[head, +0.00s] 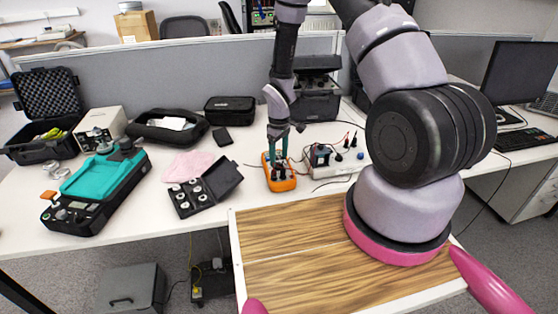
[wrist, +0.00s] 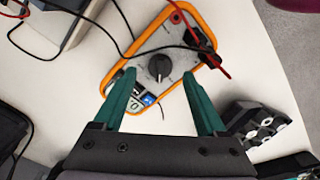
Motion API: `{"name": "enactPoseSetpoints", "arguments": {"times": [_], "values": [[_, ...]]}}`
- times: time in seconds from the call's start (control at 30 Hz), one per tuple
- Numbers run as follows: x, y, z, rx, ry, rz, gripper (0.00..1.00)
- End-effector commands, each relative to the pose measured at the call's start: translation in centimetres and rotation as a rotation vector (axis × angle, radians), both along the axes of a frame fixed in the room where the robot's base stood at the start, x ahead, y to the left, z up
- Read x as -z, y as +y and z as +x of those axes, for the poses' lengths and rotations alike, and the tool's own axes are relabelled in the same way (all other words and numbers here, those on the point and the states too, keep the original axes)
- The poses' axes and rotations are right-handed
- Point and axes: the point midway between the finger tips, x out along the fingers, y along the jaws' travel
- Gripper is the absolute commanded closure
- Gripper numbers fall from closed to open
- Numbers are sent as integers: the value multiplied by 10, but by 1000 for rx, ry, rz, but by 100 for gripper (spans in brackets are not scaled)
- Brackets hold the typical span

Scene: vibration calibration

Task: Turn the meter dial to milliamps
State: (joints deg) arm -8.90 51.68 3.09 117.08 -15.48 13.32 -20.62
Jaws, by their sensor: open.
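The meter (head: 278,184) is orange-edged with a grey face and lies on the white table in the head view. It also shows in the wrist view, with its orange rim (wrist: 110,73) around the face. Its round black dial (wrist: 159,66) sits in the middle of the face. The dial's markings are too small to read. My gripper (wrist: 162,84) has two green fingers, spread open with nothing between them. In the wrist view the fingers point toward the meter, with the dial between and slightly beyond the tips. In the head view my gripper (head: 278,152) is over the meter's far end.
An open black case with weights (head: 205,188) and a pink cloth (head: 189,166) lie left of the meter. A pale box with leads (head: 330,168) stands close on its right. Black and red leads (wrist: 215,60) cross near the meter. A teal device (head: 105,172) stands farther left.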

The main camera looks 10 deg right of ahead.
Motion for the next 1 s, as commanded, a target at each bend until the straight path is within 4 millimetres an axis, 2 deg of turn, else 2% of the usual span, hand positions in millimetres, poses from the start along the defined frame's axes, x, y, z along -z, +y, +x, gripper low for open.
{"name": "enactPoseSetpoints", "arguments": {"times": [0.03, 0.2, 0.4, 0.57, 0.87, 1.0], "values": [[-12, 0, 1, 0, -5, 2, 26], [-48, 0, 1, 0, -6, 1, 26], [-77, 0, 1, 1, -4, 0, 26], [-85, 0, 0, 0, -1, -1, 26], [-85, 0, 0, -5, 0, 0, 27], [-83, 12, -11, -132, 16, -1, 27]]}}
